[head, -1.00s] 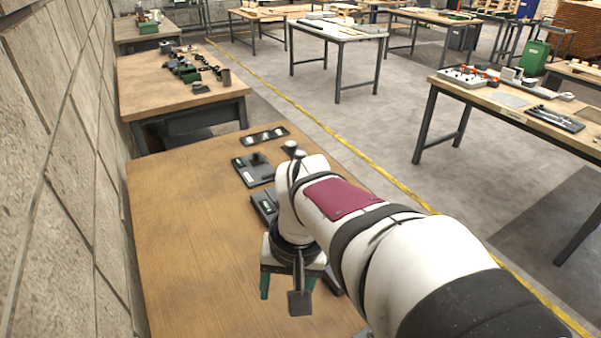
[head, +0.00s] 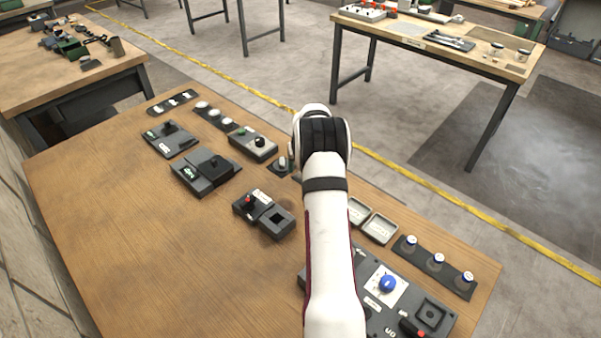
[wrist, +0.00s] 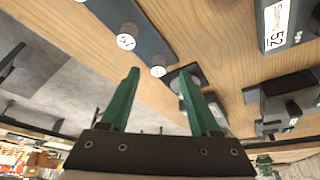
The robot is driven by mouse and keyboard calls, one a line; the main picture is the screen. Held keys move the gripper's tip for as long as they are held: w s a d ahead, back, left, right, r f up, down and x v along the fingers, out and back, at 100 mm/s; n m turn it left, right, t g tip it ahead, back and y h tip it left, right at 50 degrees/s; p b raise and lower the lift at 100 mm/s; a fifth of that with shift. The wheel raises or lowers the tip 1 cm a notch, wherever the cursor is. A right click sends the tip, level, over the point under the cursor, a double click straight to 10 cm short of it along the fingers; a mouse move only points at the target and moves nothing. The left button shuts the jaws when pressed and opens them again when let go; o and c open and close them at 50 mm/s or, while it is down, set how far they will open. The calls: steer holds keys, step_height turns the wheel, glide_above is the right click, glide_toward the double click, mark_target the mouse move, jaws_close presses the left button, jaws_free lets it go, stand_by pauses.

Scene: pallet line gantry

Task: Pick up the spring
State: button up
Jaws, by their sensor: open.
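I cannot make out a spring for certain in either view. In the head view the gripper itself is hidden behind my white wrist. Close to the fingertips is a small dark plate (wrist: 197,73), partly covered by the right finger. In the head view a small plate with a pale upright piece (head: 283,163) stands just left of my wrist.
A strip with pale-topped round pieces (head: 214,117) lies at the far edge. Dark fixtures stand mid-table, including one with a red knob (head: 250,203). Two shallow trays (head: 379,229), a strip of capped jars (head: 437,260) and a blue-dial panel (head: 387,285) lie right. The left tabletop (head: 130,240) is clear.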

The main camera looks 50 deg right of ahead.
steer(key=x, duration=0.3)
steer(key=shift+w+d+f, duration=0.1)
steer(key=shift+d+f, duration=0.1)
steer(key=shift+d, duration=0.05)
jaws_close()
